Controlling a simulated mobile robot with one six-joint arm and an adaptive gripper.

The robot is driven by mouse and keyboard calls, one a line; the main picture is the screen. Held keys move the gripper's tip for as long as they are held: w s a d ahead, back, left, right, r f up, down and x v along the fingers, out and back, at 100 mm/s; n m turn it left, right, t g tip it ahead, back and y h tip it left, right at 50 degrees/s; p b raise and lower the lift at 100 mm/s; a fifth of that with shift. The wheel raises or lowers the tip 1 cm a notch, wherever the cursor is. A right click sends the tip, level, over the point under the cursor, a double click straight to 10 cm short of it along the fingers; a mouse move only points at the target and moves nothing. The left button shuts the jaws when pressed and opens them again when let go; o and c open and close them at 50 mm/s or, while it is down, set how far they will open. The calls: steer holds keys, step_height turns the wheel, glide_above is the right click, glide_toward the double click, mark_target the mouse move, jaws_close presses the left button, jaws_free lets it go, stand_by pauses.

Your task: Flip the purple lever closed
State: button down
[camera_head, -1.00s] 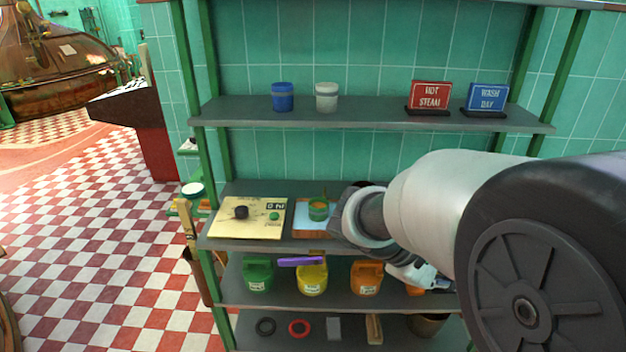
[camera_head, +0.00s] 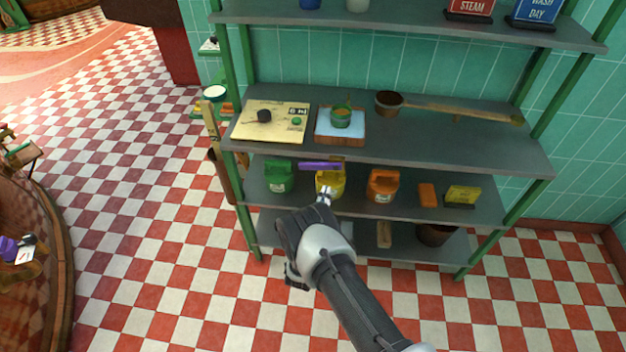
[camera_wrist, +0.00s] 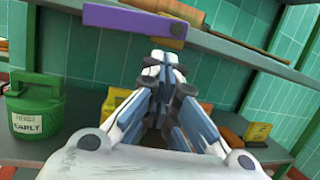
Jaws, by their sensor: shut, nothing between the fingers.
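The purple lever (camera_head: 320,166) is a flat bar lying roughly level along the front of the middle shelf edge, above the yellow container (camera_head: 330,178). In the wrist view the lever (camera_wrist: 135,24) fills the upper left, with a small round dot near its right end. My gripper (camera_head: 325,196) is shut and empty, in front of the yellow container and just below the lever. In the wrist view my fingertips (camera_wrist: 163,58) point up and forward, just under the lever's right end. I see a gap in the picture; contact cannot be told.
A green container (camera_head: 279,178) stands left of the yellow one, an orange container (camera_head: 382,186) right of it. Checkered floor in front is free.

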mark_target(320, 166)
steer(key=s+a+f+n+y, duration=0.3)
steer(key=s+a+f+y, duration=0.1)
steer(key=f, duration=0.2)
steer(key=w+r+b, duration=0.2)
steer(key=w+r, duration=0.4)
steer(key=w, duration=0.3)
steer(key=shift+w+a+r+t+y+b, duration=0.15)
steer(key=shift+w+t+y+b, duration=0.15)
steer(key=shift+w+b, duration=0.05)
